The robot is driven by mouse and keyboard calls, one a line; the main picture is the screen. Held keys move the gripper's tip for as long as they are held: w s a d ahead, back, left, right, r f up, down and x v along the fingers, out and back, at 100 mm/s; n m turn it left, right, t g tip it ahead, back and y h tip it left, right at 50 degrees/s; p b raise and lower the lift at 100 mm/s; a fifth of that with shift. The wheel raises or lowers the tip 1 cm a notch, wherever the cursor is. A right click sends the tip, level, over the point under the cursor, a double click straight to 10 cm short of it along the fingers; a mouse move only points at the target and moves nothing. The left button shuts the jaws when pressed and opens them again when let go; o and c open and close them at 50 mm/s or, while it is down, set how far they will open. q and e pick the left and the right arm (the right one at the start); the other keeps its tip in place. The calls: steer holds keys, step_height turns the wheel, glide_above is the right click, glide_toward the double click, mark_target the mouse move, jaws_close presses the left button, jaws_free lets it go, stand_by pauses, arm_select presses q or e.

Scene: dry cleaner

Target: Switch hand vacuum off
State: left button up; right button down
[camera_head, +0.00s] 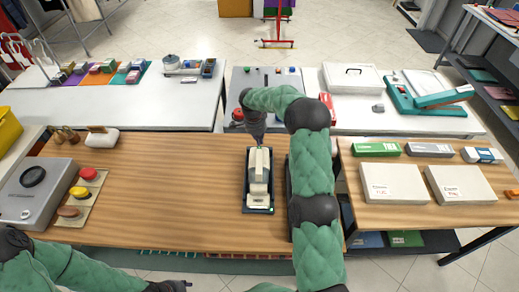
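The hand vacuum (259,172) is cream and dark and lies lengthwise in a dark tray-like holder (258,211) on the wooden counter. A small green spot shows at the holder's near right corner. My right gripper (259,146) points down at the far end of the vacuum. Its fingers taper to a narrow tip and look shut, with nothing visible between them. I cannot tell whether the tip touches the vacuum. The vacuum's switch is not clearly visible. My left gripper (172,286) is at the bottom edge, partly cut off, away from the vacuum.
A grey box with a black knob (33,177) and a pad with red, yellow and brown knobs (82,192) stand at left. Flat white boxes (393,184) lie on the right counter. A teal press (426,94) stands behind. The wood left of the vacuum is clear.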

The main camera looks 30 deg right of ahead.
steer(key=shift+s+f+b, duration=0.1)
steer(key=shift+f+b, duration=0.8)
steer(key=shift+f, duration=0.35)
stand_by(1.2)
steer(key=shift+r, duration=0.1)
steer(key=shift+r+p, duration=1.45)
steer(key=shift+r, duration=2.05)
steer(key=shift+r, duration=0.1)
